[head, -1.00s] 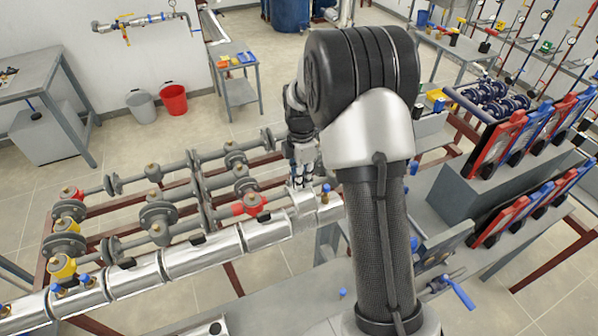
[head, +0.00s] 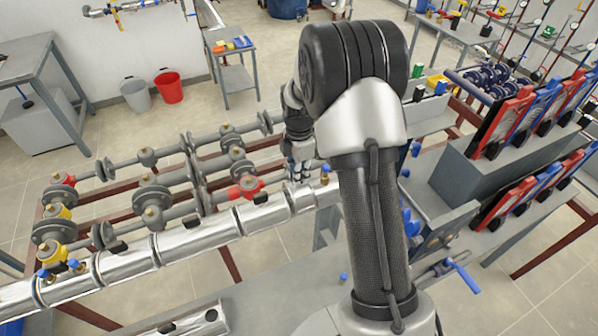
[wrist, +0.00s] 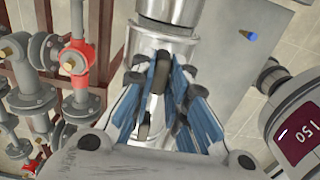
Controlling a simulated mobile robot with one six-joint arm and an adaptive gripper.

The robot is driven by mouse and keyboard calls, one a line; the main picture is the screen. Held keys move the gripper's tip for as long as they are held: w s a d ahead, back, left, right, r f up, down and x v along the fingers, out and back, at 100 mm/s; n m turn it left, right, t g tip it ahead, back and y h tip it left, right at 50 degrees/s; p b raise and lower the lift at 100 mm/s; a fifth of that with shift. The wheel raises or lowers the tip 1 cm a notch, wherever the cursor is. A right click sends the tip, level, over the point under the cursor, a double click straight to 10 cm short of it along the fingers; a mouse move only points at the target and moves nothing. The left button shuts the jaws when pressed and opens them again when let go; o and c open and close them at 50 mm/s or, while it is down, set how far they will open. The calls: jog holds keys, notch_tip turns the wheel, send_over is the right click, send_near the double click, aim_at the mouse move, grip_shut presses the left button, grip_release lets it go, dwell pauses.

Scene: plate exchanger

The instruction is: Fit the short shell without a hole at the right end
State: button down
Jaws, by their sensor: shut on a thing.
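Polished silver shells (head: 195,235) run in a row along the front pipe, several of them with small black fittings on top. My gripper (wrist: 160,80) is over the right part of this row, its blue fingers shut on a piece that they largely cover. The held piece's outline is hard to separate from the silver parts below. In the head view my gripper (head: 300,172) is small and partly hidden behind my arm. A short silver section (head: 304,198) lies just beneath it. My arm covers whatever continues further right. Silver cylinder (wrist: 168,35) shows ahead of the fingers in the wrist view.
A red valve (head: 248,186) and grey flanged pipes (head: 150,200) stand close behind the shell row. Another silver shell with a dark round hole (head: 190,322) lies on the bench in front. A blue-topped part (head: 343,278) stands on the bench near my arm.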

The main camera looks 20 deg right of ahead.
jog(key=shift+f, duration=0.2)
dwell(0.3)
jog(key=shift+f+b, duration=0.8)
jog(key=shift+f, duration=0.2)
jog(key=shift+f, duration=0.1)
jog(key=c, duration=1.5)
grip_release()
notch_tip(320, 180, up, 9)
jog(key=p, duration=0.6)
